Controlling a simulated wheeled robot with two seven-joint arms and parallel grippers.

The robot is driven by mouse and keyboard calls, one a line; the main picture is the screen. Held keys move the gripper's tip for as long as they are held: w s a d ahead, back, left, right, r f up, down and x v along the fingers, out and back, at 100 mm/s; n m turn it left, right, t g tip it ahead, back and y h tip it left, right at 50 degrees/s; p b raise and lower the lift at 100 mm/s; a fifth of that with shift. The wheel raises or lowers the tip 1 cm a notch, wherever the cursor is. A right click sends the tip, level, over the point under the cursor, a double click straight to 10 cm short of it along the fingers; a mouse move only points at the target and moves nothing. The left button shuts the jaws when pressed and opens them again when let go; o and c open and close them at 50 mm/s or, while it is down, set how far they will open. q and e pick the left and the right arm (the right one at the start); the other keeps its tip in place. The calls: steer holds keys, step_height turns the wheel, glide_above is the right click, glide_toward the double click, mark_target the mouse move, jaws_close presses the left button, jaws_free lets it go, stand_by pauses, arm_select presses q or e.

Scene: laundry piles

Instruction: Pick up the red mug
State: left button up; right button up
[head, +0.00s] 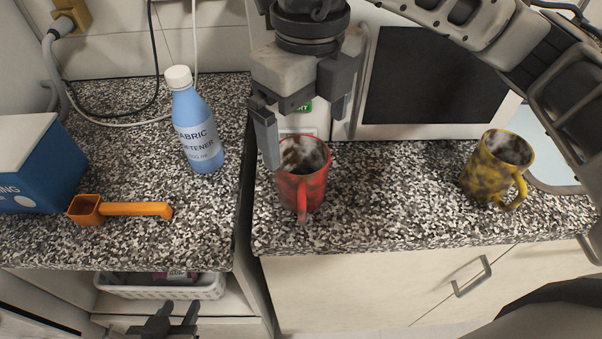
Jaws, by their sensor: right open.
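The red mug (318,191) stands upright on the speckled counter, right of the gap between the counters. It has dark stains inside and its handle faces the front. My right gripper (302,138) is open, pointing down over the mug's back. Its left finger overlaps the mug's left rim in the picture; I cannot tell whether it touches. The other finger is above and behind the mug. My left gripper (172,318) is low at the bottom edge, in front of the left cabinet, with its fingers apart and nothing between them.
A stained yellow mug (485,178) stands to the right. A blue fabric softener bottle (200,135), an orange scoop (128,209) and a blue box (40,165) are on the left counter. A microwave (435,75) stands behind. A white basket (165,288) sits below the left counter.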

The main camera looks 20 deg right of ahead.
mark_target(302, 160)
steer(key=shift+w+a+f+p, duration=0.1)
steer(key=shift+w+f+p, duration=0.1)
steer(key=shift+f, duration=1.05)
steer(key=shift+w+a+f+p, duration=0.1)
steer(key=shift+f+p, duration=0.1)
steer(key=shift+f, duration=1.1)
steer(key=shift+w+f+p, duration=0.1)
steer(key=shift+f+p, duration=0.1)
steer(key=shift+f, duration=1.05)
steer(key=c, duration=1.3)
steer(key=shift+o, duration=0.2)
steer(key=shift+r, duration=0.1)
